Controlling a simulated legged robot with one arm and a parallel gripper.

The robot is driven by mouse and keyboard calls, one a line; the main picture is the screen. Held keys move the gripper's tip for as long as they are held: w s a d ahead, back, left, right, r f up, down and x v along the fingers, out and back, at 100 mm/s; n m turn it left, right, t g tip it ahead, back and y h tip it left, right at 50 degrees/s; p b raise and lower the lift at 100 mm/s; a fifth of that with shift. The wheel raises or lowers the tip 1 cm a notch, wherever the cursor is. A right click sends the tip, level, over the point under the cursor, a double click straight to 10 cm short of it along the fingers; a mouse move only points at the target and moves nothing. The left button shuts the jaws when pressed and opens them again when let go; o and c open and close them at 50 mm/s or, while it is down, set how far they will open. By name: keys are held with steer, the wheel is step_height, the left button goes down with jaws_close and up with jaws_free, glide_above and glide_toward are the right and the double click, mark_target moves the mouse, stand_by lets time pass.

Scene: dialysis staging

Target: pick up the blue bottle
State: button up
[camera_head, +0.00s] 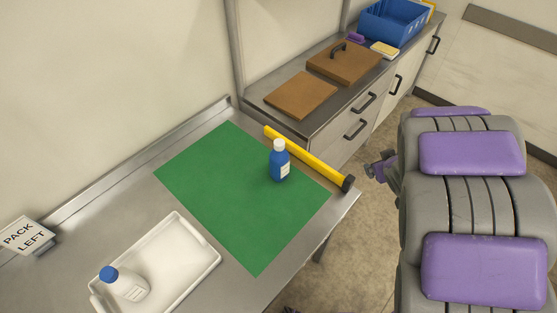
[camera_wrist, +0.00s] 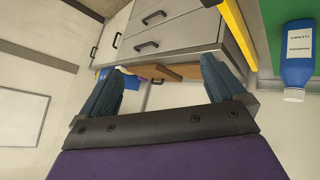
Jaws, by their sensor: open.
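The blue bottle (camera_head: 279,168) stands upright on the green mat (camera_head: 225,190), near the mat's right side. It has a pale cap and a white label. In the wrist view, which looks upside down, the blue bottle (camera_wrist: 298,70) is at the right edge, outside my fingers. My gripper (camera_wrist: 162,68) is open, with nothing between its fingers. In the head view, a small part of my gripper (camera_head: 380,168) shows beyond the table's right edge, to the right of the bottle and apart from it.
A yellow bar with a dark end (camera_head: 305,155) lies along the table edge behind the bottle. A white tray (camera_head: 190,275) holds a white bottle with a blue cap (camera_head: 122,284). A "PACK LEFT" sign (camera_head: 24,236) stands at left. A counter behind holds brown boards (camera_head: 302,95) and a blue bin (camera_head: 392,22).

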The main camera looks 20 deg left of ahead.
steer(key=a+f+n+y, duration=0.3)
steer(key=a+f+y, duration=0.3)
steer(key=a, duration=0.6)
steer(key=n+g+y+p, duration=0.1)
steer(key=n+g+y, duration=0.15)
steer(key=y, duration=0.25)
glide_toward(285, 160)
steer(key=shift+m, duration=0.35)
steer(key=b+x, duration=0.2)
steer(key=x, duration=0.7)
steer(key=shift+w+a+f, duration=0.1)
steer(key=shift+a+f, duration=0.1)
steer(key=shift+b+x, duration=0.8)
steer(key=shift+x, duration=2.1)
steer(key=shift+d+r, duration=0.1)
steer(key=shift+r, duration=0.1)
steer(key=c, duration=1.5)
steer(key=shift+o, duration=0.2)
